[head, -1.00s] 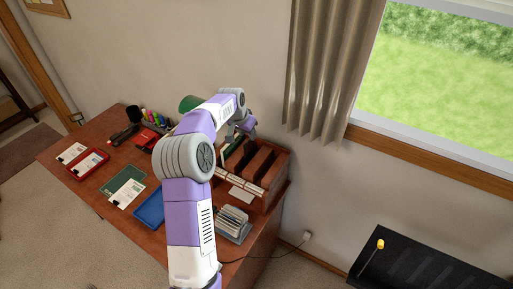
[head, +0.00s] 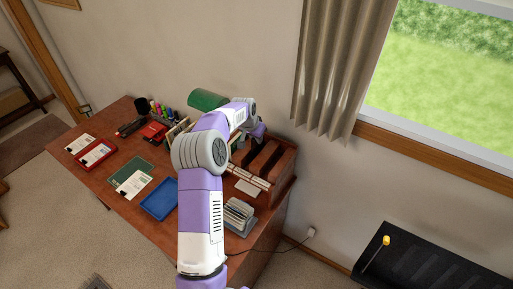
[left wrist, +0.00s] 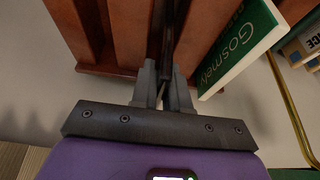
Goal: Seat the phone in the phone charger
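My left gripper (left wrist: 163,85) is at the back of the desk, at the left end of the wooden organizer (head: 285,165). In the left wrist view its two fingers are close together on a thin dark slab (left wrist: 169,38), seen edge-on, which looks like the phone. The slab stands beside the wooden dividers (left wrist: 100,35), with a green book (left wrist: 238,50) just to its right. In the head view my arm hides the fingertips and the slab. I cannot make out the phone charger in either view. My right gripper is not in view.
The desk (head: 110,175) also holds a blue tray (head: 160,200), a red tray (head: 97,153), a grey card rack (head: 239,218), pens (head: 160,110) and a green lamp (head: 207,100). A cable (head: 275,249) runs from the wall outlet (head: 311,232) toward the desk.

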